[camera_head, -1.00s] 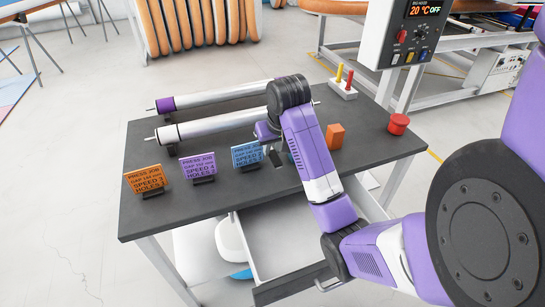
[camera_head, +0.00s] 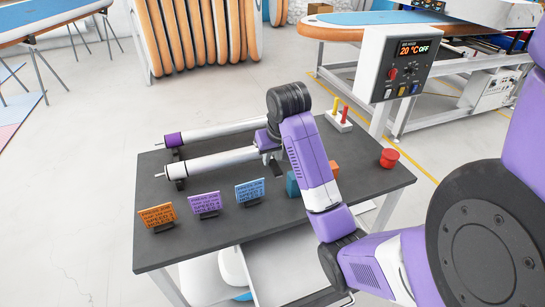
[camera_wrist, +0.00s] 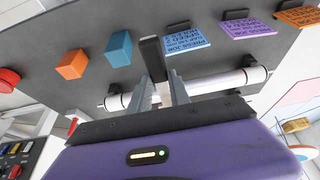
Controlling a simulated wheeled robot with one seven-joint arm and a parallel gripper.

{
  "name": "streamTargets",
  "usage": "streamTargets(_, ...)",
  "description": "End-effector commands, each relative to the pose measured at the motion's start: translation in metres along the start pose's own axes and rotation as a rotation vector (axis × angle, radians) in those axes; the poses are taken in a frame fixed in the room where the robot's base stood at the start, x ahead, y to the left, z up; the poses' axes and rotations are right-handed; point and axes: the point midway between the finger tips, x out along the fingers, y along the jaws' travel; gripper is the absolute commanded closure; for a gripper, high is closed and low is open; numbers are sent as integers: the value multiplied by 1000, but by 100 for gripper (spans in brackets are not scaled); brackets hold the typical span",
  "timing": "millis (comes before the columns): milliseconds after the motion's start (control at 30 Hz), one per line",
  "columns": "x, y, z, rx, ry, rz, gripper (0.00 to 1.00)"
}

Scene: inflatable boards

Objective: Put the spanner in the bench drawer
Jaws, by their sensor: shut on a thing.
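My gripper (camera_head: 270,158) is over the workbench (camera_head: 375,180), near the white rollers. It also shows in the wrist view (camera_wrist: 162,90), with its two grey fingers around a dark bar (camera_wrist: 151,58), which I take to be the spanner; its far end points away from my palm. In the head view most of it is hidden or too small to make out. The bench drawer (camera_head: 285,262) stands open below the front edge, pale inside. My forearm hides part of it, and its front is partly cut off at the picture's bottom.
On the bench are two rollers (camera_head: 205,165), a blue block (camera_head: 293,184), an orange block (camera_head: 334,169), a red button (camera_head: 389,158) and orange, purple and blue sign cards (camera_head: 250,191). A control box (camera_head: 395,62) stands behind on the right.

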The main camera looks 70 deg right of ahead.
Motion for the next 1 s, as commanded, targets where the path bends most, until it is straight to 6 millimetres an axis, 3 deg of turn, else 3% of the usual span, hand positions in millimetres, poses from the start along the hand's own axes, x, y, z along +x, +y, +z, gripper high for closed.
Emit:
streamTargets(200,-15,0,-6,1,0,0,100)
streamTargets(467,-14,0,-3,34,-1,14,100)
streamTargets(667,1,0,22,237,-5,99,100)
streamTargets(1000,29,14,85,738,-4,310,100)
